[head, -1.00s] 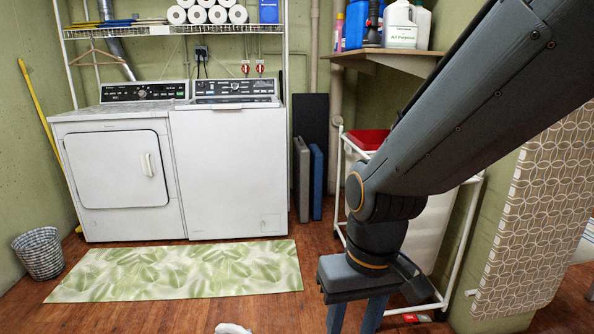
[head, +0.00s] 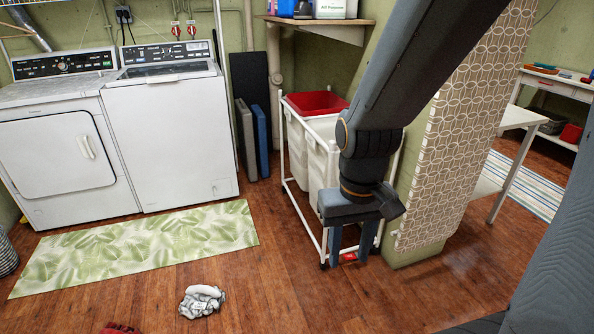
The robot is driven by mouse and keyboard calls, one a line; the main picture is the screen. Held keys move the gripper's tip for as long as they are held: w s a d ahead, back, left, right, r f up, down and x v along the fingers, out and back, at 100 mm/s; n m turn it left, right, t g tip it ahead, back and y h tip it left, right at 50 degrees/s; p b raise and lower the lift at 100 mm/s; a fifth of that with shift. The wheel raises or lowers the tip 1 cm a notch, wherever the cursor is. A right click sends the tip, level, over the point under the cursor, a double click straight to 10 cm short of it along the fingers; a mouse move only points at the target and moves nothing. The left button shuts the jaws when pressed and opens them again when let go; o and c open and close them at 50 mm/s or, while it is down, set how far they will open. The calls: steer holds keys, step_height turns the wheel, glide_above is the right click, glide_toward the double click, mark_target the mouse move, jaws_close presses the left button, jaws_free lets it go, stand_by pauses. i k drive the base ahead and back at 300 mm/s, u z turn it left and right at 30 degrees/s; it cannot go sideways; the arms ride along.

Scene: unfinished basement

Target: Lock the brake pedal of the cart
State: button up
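The cart (head: 285,145) has a white tube frame with white bins, one with a red inside, and stands against the green wall. A small red pedal (head: 349,257) shows low at the cart's near end, by the floor. My gripper (head: 349,253) points down in front of the near end. Its two blue-grey fingers are apart, with the red pedal showing between them in the picture. I cannot tell whether they touch it or how far off they are. My arm and gripper hide much of the cart's right side and near end.
A washer (head: 170,135) and a dryer (head: 62,155) stand at left. A green leaf-pattern mat (head: 140,245) and a crumpled cloth (head: 202,300) lie on the wood floor. A patterned ironing board (head: 465,120) leans right of the cart. Open floor lies in front.

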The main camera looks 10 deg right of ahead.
mark_target(349, 256)
steer(key=k, duration=0.65)
steer(key=z, duration=0.65)
steer(key=i, duration=1.45)
steer(key=u, duration=0.3)
